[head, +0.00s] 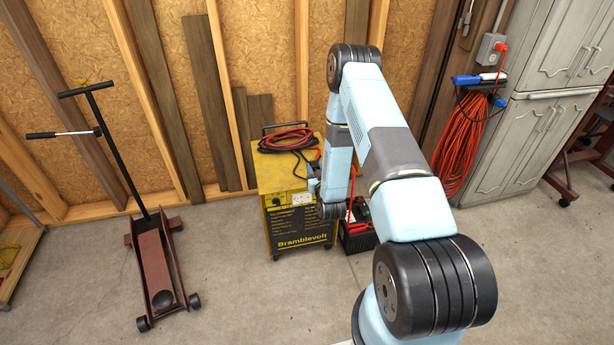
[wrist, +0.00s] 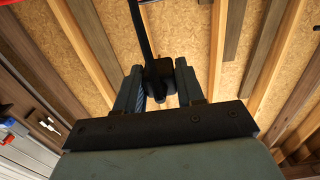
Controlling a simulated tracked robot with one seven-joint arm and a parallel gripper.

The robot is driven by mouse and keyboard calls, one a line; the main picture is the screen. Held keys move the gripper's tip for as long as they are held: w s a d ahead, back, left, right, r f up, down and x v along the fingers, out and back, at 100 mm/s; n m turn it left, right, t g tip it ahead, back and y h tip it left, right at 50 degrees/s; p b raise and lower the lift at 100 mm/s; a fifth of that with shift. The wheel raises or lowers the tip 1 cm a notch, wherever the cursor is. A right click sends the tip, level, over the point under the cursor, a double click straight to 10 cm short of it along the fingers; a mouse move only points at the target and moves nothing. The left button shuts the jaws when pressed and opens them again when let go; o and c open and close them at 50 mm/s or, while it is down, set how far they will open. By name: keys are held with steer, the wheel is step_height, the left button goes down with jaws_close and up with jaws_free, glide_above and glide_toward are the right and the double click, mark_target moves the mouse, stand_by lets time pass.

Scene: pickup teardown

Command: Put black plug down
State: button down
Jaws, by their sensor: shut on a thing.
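In the wrist view the black plug (wrist: 160,82) sits between the two fingers of my gripper (wrist: 160,76), which is shut on it. Its black cord (wrist: 146,35) runs up and out of the top of that view. In the head view my arm reaches over to the right side of the yellow Bramblevolt cart (head: 284,185). My gripper is at the cart's right edge there, mostly hidden by my arm, and I cannot make out the plug.
Red and black cables (head: 288,141) lie coiled on the cart. A floor jack (head: 160,262) is at left. An orange cord (head: 461,145) hangs below a wall outlet (head: 491,49). The floor in front is clear.

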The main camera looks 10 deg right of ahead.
glide_above(300, 181)
steer(key=f, duration=0.6)
steer(key=shift+s+d+f, duration=0.2)
steer(key=shift+s+d, duration=0.05)
steer(key=shift+d, duration=0.1)
steer(key=shift+w+a+f, duration=0.3)
steer(key=shift+w+f, duration=0.25)
steer(key=shift+f, duration=0.3)
step_height(300, 181, down, 3)
steer(key=shift+r, duration=0.2)
steer(key=shift+s+f, duration=0.2)
steer(key=shift+f, duration=0.15)
